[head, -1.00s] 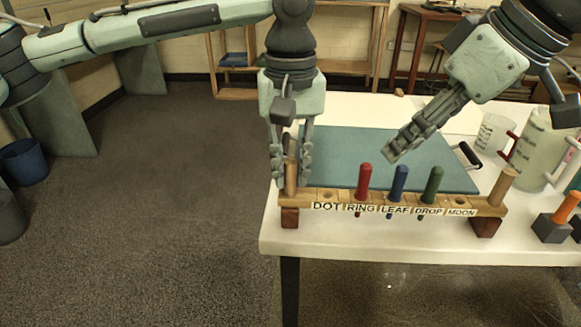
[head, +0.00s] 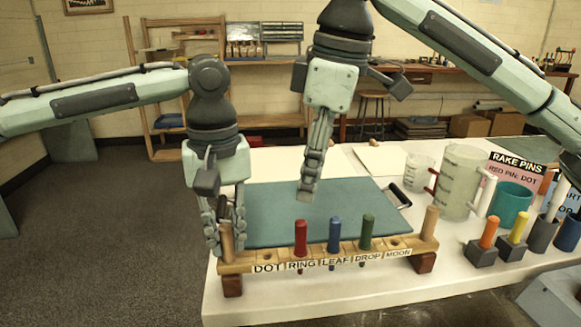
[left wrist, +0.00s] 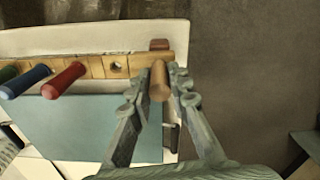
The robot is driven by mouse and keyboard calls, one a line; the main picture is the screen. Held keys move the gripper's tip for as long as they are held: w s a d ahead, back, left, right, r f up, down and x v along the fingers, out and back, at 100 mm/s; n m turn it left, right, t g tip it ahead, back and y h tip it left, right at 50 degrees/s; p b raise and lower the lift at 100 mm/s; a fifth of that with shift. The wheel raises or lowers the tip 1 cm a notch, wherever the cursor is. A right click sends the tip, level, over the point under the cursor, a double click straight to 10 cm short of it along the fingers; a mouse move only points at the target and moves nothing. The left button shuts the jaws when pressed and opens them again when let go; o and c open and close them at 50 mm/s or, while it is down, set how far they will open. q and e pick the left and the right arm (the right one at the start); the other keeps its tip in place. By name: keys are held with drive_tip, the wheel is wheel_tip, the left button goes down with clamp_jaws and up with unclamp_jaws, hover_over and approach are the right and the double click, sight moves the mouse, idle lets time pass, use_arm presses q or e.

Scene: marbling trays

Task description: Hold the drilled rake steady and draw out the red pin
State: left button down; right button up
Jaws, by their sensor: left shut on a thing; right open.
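The drilled rake is a wooden bar (head: 340,254) on two feet, with an upright wooden post at each end and labels DOT, RING, LEAF, DROP, MOON. The red pin (head: 300,238) stands upright in the RING hole; it also shows in the left wrist view (left wrist: 65,79). A blue pin (head: 334,233) and a green pin (head: 366,231) stand to its right. My left gripper (head: 225,230) is shut on the rake's left post (left wrist: 158,82). My right gripper (head: 306,192) is open and empty, pointing down above and behind the red pin, apart from it.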

sight(301, 221)
drive_tip(key=f+n, duration=0.1)
drive_tip(key=f, duration=0.2)
drive_tip(key=a+f+h, duration=0.1)
drive_tip(key=f, duration=0.3)
drive_tip(key=f+n+g, duration=0.1)
drive_tip(key=f, duration=0.2)
drive_tip(key=shift+w+a+f+n+h, duration=0.2)
drive_tip(key=shift+w+n+h, duration=0.1)
drive_tip(key=shift+h, duration=0.1)
clamp_jaws()
idle(0.4)
